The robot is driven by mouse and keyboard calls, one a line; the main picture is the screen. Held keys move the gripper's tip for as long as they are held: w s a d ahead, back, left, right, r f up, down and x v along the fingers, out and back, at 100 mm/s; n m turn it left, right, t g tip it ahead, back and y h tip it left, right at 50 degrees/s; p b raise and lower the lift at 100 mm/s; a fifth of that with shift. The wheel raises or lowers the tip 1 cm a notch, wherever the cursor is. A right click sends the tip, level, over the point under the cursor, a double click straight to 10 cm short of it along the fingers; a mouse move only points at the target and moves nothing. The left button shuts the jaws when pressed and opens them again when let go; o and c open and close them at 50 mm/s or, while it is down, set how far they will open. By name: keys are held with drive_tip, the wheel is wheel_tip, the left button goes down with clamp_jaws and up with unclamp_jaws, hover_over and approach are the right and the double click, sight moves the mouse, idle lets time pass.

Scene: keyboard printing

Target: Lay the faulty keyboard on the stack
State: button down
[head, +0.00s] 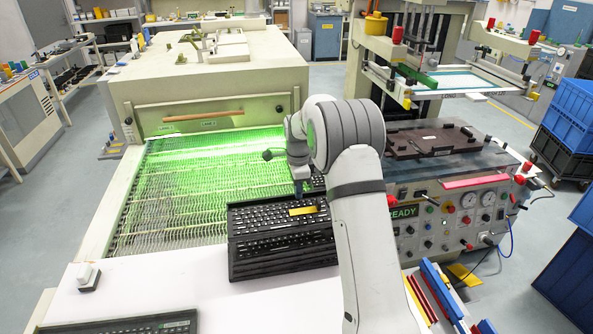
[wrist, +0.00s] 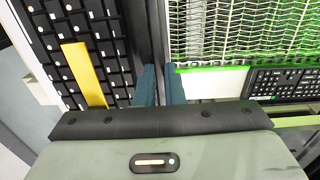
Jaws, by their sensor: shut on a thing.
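The faulty keyboard (head: 262,214) is black with a yellow strip and shows left of and below my gripper in the head view. In the wrist view the keyboard (wrist: 112,45) fills the upper left, with the strip running lengthwise. My gripper (head: 298,188) is shut on its far long edge; the two blue fingertips (wrist: 160,84) show close together there. The stack of black keyboards (head: 285,266) is at the right end of the white table, just in front of and below the held keyboard. I cannot tell whether they touch. My arm hides the right ends.
Another keyboard (head: 317,182) lies behind my gripper near the conveyor's end. A further keyboard (head: 135,326) lies at the front left of the white table (head: 170,285), near a small white-topped device (head: 88,277). The green-lit mesh conveyor (head: 180,190) is behind; the printer panel (head: 450,225) stands right.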

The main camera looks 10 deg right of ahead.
drive_tip(key=shift+w+f+b, duration=0.2)
drive_tip(key=shift+f+b, duration=0.9)
drive_tip(key=shift+f, duration=0.6)
drive_tip(key=shift+w+f+b, duration=0.2)
drive_tip(key=shift+f+b, duration=0.85)
drive_tip(key=shift+f, duration=0.6)
drive_tip(key=shift+f, duration=0.35)
drive_tip(key=c, duration=1.5)
unclamp_jaws()
drive_tip(key=shift+o, duration=0.2)
wheel_tip(320, 180, up, 7)
drive_tip(key=p, duration=0.3)
